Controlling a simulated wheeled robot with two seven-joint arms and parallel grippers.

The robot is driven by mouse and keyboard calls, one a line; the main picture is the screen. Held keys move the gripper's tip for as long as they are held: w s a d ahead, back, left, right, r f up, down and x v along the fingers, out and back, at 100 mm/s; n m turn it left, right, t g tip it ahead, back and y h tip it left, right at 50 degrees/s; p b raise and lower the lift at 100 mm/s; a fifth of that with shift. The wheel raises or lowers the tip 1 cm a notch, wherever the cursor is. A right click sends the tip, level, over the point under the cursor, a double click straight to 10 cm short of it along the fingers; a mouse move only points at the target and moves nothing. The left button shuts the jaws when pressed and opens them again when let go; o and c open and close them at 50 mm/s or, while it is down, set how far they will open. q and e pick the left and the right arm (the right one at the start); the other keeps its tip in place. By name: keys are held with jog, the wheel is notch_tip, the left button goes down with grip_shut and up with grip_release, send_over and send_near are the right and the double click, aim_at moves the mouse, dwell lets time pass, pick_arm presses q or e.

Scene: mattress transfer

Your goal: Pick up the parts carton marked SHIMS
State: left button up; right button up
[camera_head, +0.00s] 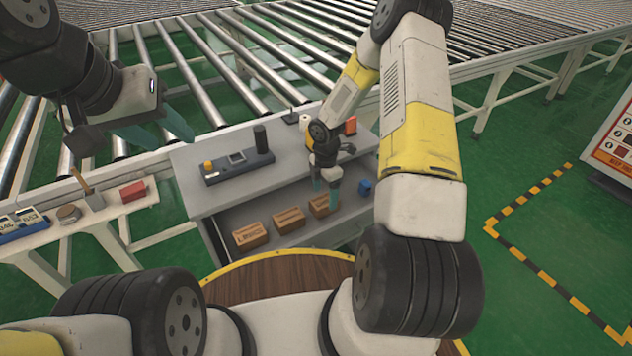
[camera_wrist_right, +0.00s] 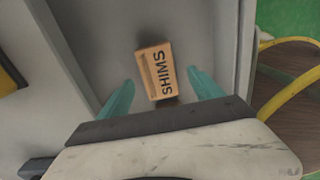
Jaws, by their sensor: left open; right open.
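The carton marked SHIMS (camera_wrist_right: 157,72) is a small brown box with dark lettering, lying on a grey shelf surface in the right wrist view. My right gripper (camera_wrist_right: 161,80) is open, with one teal finger on each side of the carton and gaps between. In the head view my right gripper (camera_head: 327,190) points down over the shelf beside the rightmost carton (camera_head: 318,206), which appears to be the same box; its lettering is not readable there. My left gripper (camera_head: 162,130) is open and empty, over the rollers at the left, far from the cartons.
Two more brown cartons, a left one (camera_head: 250,236) and a middle one (camera_head: 288,220), stand on the lower shelf (camera_head: 290,243). A blue block (camera_head: 365,187) lies to the right. The upper shelf (camera_head: 200,195) holds a control box (camera_head: 238,168). Roller conveyors (camera_head: 190,60) lie behind.

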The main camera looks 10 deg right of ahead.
aim_at(324, 200)
notch_tip(324, 200, down, 5)
jog(key=shift+w+r, duration=0.1)
jog(key=shift+w, duration=0.05)
grip_shut()
dwell(0.4)
